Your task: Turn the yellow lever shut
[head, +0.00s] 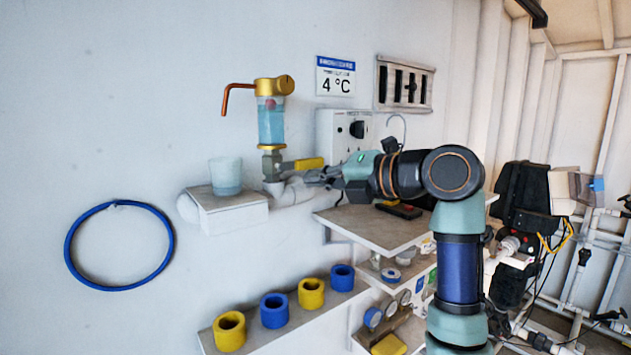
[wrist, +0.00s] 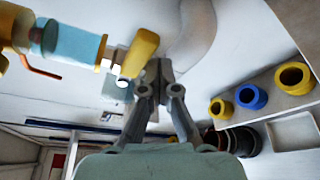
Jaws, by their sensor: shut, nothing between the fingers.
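The yellow lever (head: 309,164) sticks out sideways to the right from a metal valve (head: 271,163) below a clear blue cylinder (head: 271,122) with brass fittings. In the wrist view the lever (wrist: 140,52) is at upper middle, beside the blue cylinder (wrist: 76,43). My gripper (head: 312,178) is shut and empty, with its tips just below the lever in the head view. In the wrist view my gripper (wrist: 159,68) has its fingertips together close beside the lever. I cannot tell whether they touch it.
A translucent cup (head: 226,177) stands on a white ledge (head: 233,216) left of the valve. A white pipe (head: 293,193) runs just below it. A grey shelf (head: 376,226) lies under my arm. Blue and yellow rings (head: 274,311) sit on a lower shelf.

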